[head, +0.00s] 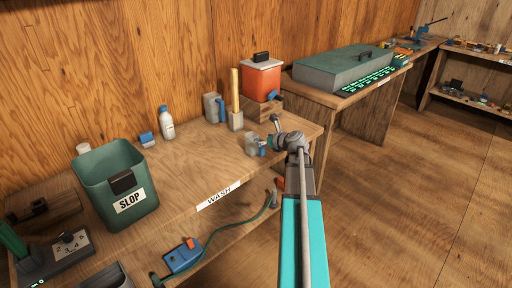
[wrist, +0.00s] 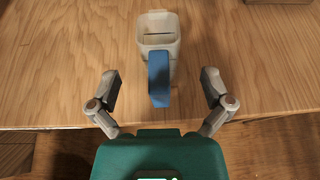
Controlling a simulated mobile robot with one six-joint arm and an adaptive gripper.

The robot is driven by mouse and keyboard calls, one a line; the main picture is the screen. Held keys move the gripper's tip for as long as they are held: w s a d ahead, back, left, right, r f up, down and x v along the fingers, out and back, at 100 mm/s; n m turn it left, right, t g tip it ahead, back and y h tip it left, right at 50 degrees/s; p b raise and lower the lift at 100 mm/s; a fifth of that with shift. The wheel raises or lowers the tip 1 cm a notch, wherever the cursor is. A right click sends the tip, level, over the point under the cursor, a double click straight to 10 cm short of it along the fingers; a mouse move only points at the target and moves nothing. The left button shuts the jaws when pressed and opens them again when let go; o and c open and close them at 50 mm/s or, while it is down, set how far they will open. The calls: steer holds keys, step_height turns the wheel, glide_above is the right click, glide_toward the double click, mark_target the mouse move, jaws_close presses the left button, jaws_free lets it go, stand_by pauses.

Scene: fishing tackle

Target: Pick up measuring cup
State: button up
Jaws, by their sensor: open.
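A small pale measuring cup (head: 251,146) with a blue handle stands on the wash bench near its front right part. In the wrist view the cup (wrist: 158,30) appears upright and open-topped, its blue handle (wrist: 159,80) pointing toward me. My gripper (wrist: 161,90) is open, with one finger on each side of the handle and visible gaps on both sides. In the head view my gripper (head: 270,138) is just right of the cup, and partly overlaps the view of its handle. I see no contact with the cup.
A white bottle (head: 167,124) and green SLOP bin (head: 118,190) stand left. The bench front between bin and cup is clear.

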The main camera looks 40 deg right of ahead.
mark_target(256, 138)
steer(key=shift+b+x, duration=0.9)
steer(key=shift+x, duration=1.7)
steer(key=c, duration=1.2)
steer(key=shift+r, duration=0.15)
step_height(256, 138, up, 3)
steer(key=p, duration=0.3)
steer(key=s+a+r+p, duration=0.3)
steer(key=s+r+p, duration=0.6)
steer(key=s, duration=0.4)
steer(key=shift+s+r+p, duration=0.4)
steer(key=shift+p, duration=0.1)
